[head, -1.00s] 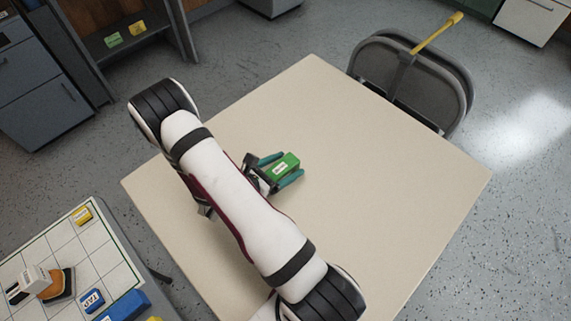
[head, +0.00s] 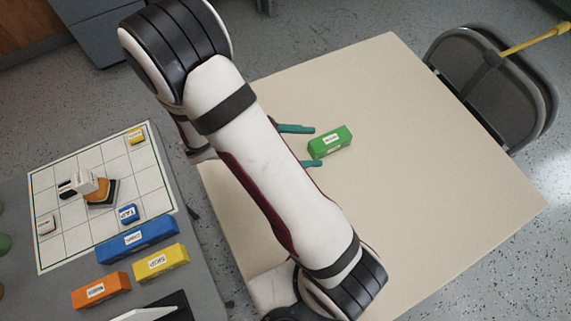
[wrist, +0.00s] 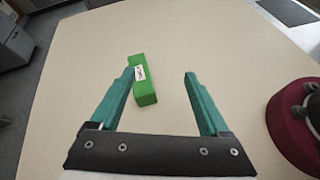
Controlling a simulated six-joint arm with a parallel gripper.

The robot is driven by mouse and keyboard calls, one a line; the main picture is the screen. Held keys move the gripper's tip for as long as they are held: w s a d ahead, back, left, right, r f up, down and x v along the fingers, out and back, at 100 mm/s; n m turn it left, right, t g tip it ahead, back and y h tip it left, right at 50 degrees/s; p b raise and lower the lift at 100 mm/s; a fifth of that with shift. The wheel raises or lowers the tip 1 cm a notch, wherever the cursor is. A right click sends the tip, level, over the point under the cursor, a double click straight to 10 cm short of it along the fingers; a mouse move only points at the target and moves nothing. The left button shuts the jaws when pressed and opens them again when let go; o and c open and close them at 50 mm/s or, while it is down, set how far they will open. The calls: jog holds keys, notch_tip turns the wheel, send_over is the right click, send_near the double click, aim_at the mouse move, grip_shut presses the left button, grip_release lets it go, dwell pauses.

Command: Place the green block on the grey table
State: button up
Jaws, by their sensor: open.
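The green block (head: 330,142), with a white label, lies on the cream table (head: 430,110). My gripper (head: 317,146) is open, its teal fingers to the left of the block in the head view. In the wrist view my gripper (wrist: 160,74) has its fingers wide apart. There the green block (wrist: 145,85) shows beside the left finger, on the inner side; I cannot tell whether they touch. A separate grey table (head: 205,270) stands at the lower left, with no green block visible on it. My arm hides part of the cream table.
On the grey table are a white grid board (head: 60,250) with several small pieces, and blue (head: 138,239), yellow (head: 160,261) and orange (head: 100,289) blocks. A dark folding chair (head: 490,90) stands by the cream table. The cream table's right side is clear.

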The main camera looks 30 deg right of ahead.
jog(key=s+a+r+m+g+y, duration=0.1)
jog(key=s+a+r+m+y, duration=0.5)
jog(key=s+r+m+y, duration=0.3)
jog(key=s+m, duration=0.1)
jog(key=m, duration=0.3)
jog(key=shift+o, duration=0.4)
jog(key=s+a+r+m+t+y, duration=0.2)
jog(key=a+r+m+t+y, duration=0.1)
jog(key=a+m+y, duration=0.2)
jog(key=shift+s+a+r+m, duration=0.15)
jog(key=shift+a+m, duration=0.25)
jog(key=shift+a, duration=0.85)
